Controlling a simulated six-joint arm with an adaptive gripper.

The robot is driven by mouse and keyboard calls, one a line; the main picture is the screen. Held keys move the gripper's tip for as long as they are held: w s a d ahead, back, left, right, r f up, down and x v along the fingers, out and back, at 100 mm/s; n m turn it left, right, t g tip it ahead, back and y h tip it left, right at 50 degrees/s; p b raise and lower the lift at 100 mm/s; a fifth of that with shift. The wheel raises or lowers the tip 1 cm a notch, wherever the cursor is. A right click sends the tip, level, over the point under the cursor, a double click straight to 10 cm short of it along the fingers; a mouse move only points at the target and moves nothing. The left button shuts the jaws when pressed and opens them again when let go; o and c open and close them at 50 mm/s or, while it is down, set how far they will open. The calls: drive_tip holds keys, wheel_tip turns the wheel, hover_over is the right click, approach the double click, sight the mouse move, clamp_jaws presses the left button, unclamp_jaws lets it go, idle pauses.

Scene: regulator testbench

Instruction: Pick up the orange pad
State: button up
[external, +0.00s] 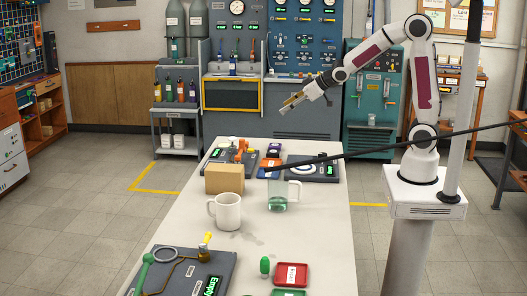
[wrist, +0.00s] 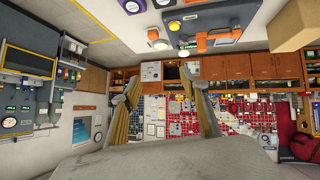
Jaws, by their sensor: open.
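The orange pad (external: 270,162) lies on the white table, in the far half, between two dark panels. A tan box beside it stands closer to the camera. I cannot make the pad out surely in the wrist view. My gripper (external: 291,102) is in the air above and beyond the far end of the table, well apart from the pad. In the wrist view, both fingers of my gripper (wrist: 164,80) stand wide apart with nothing between them.
The table (external: 190,226) also holds a tan box (external: 224,179), a white mug (external: 225,212), a glass beaker (external: 278,196), a dark purple pad (external: 273,151) and red (external: 291,275) and green trays. A long dark rod (external: 400,145) crosses over the table. The air around my gripper is clear.

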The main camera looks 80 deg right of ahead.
drive_tip(key=w+d+f+t+y, duration=0.1)
drive_tip(key=w+d+f, duration=0.1)
drive_tip(key=w+f, duration=0.1)
drive_tip(key=w+d+f+t, duration=0.1)
drive_tip(key=w+d+f, duration=0.2)
drive_tip(key=f, duration=0.3)
drive_tip(key=w+d+f+t+y, duration=0.1)
drive_tip(key=w+d+f, duration=0.2)
drive_tip(key=w+f, duration=0.1)
drive_tip(key=shift+w+d+f+n+y, duration=0.1)
drive_tip(key=shift+w+f+n+y, duration=0.1)
drive_tip(key=shift+f, duration=0.15)
drive_tip(key=shift+w+d+f+n+y, duration=0.1)
drive_tip(key=shift+f+n, duration=0.1)
drive_tip(key=shift+f, duration=0.1)
drive_tip(key=shift+d+f+t, duration=0.15)
drive_tip(key=shift+f+t, duration=0.15)
drive_tip(key=shift+f, duration=0.55)
drive_tip(key=shift+w, duration=0.1)
drive_tip(key=shift+x, duration=1.3)
